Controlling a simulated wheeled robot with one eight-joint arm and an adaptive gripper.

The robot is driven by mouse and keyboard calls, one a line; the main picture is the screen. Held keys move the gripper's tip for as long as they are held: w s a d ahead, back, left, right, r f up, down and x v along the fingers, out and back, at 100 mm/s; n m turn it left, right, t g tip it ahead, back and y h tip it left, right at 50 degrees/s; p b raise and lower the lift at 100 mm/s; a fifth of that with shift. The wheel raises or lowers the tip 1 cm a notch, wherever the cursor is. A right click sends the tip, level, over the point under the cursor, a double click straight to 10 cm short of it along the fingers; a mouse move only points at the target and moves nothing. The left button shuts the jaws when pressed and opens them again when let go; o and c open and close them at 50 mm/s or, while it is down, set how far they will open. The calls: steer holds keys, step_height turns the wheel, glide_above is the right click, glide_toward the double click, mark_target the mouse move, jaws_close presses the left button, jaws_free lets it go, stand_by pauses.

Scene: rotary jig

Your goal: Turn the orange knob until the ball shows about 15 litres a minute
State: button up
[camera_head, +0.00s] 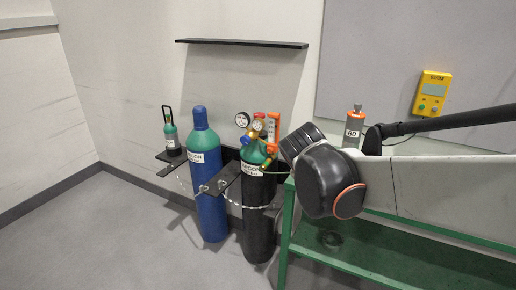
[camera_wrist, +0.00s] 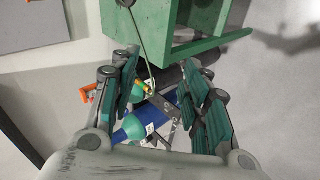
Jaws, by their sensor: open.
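The orange flowmeter (camera_head: 273,128) stands upright on top of the black cylinder with a green shoulder (camera_head: 258,200), beside two round gauges. An orange knob-like part (camera_head: 271,148) shows at its lower end. The ball and the scale are too small to read. In the wrist view, an orange part (camera_wrist: 87,92) lies left of my gripper's left fingers, partly hidden by them. My gripper (camera_wrist: 162,88) is open, with nothing held between its green-padded fingers. The cylinders show beyond the fingers, and no contact is visible. The gripper does not show in the head view.
A blue cylinder (camera_head: 206,190) stands left of the black one, with a chain (camera_head: 235,205) across both. A small cylinder (camera_head: 171,138) sits on a shelf further left. A green bench (camera_head: 385,246) stands at right. A yellow device (camera_head: 432,93) hangs on the wall. Floor at left is clear.

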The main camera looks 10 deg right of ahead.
steer(key=w+a+f+n+t+h, duration=0.15)
steer(key=w+n, duration=0.35)
steer(key=w, duration=0.7)
steer(key=n+t+h+p, duration=0.3)
steer(key=n+t+h, duration=0.2)
steer(key=n, duration=0.9)
glide_toward(269, 152)
steer(key=shift+y, duration=0.25)
steer(key=b+x, duration=0.4)
steer(key=x, duration=0.3)
steer(key=shift+d+r, duration=0.1)
steer(key=shift+d, duration=0.05)
steer(key=shift+w+d+r, duration=0.1)
steer(key=shift+w+d, duration=0.3)
steer(key=shift+w, duration=0.15)
jaws_close()
